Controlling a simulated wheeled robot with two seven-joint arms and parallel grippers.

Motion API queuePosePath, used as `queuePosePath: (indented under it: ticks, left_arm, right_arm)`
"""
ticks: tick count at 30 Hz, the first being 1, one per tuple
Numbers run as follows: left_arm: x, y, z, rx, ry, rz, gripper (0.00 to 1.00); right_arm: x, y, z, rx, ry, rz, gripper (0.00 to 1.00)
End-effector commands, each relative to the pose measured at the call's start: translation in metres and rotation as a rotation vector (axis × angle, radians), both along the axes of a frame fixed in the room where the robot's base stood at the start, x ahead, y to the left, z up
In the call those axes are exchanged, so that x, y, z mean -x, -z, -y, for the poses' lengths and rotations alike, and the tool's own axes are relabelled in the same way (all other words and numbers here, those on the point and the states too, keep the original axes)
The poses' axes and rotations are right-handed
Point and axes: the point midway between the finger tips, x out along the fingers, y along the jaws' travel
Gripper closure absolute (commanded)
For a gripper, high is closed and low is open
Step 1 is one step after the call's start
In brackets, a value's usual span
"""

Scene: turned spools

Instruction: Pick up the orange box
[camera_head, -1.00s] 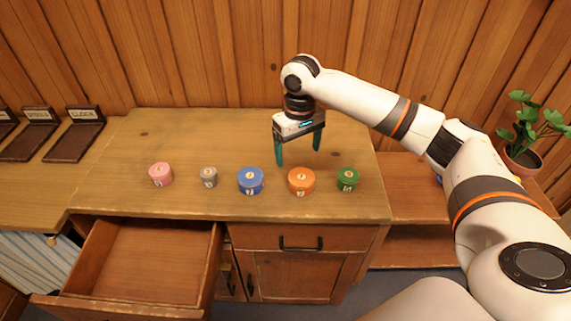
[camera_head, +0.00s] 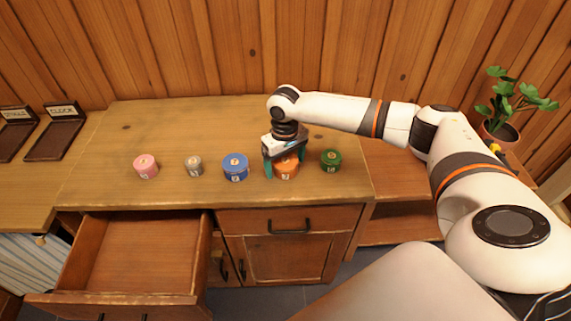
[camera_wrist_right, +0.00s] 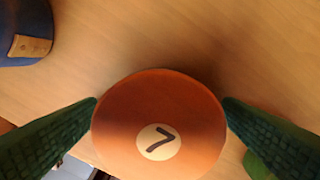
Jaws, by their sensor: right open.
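The orange box (camera_head: 287,170) is a short round spool with a pale label, standing on the wooden cabinet top. In the right wrist view the orange box (camera_wrist_right: 160,105) shows its round top with a "7" on a cream disc. My right gripper (camera_head: 285,172) is open and lowered around the orange box, one finger on either side. In the right wrist view the green fingertips of the right gripper (camera_wrist_right: 160,100) flank the box close to its edges; whether they touch it I cannot tell. The gripper hides part of the box in the head view. My left gripper is not in view.
A blue spool (camera_head: 235,168) stands just left of the orange box, and a green one (camera_head: 330,160) just right. A grey spool (camera_head: 194,166) and a pink one (camera_head: 146,167) stand further left. An open drawer (camera_head: 130,255) juts out below. The back of the cabinet top is clear.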

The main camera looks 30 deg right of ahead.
Motion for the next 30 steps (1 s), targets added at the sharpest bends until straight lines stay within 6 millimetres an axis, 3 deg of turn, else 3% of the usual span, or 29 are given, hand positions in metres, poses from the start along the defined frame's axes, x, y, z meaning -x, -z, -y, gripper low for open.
queuePosePath:
  ticks: [8, 17, 25, 30]
  left_arm:
    - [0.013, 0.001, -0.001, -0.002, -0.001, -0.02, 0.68]
    - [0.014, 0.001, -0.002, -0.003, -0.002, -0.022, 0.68]
    - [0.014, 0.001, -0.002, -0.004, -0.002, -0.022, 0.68]
    - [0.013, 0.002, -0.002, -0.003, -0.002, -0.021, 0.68]
  right_arm:
    - [0.0, 0.003, 0.0, 0.0, 0.0, 0.001, 0.14]
    - [0.0, 0.003, 0.0, 0.0, -0.001, 0.001, 0.61]
    - [-0.001, -0.001, 0.0, 0.0, -0.001, 0.002, 0.61]
    - [-0.001, -0.026, 0.0, -0.001, -0.001, 0.005, 0.61]
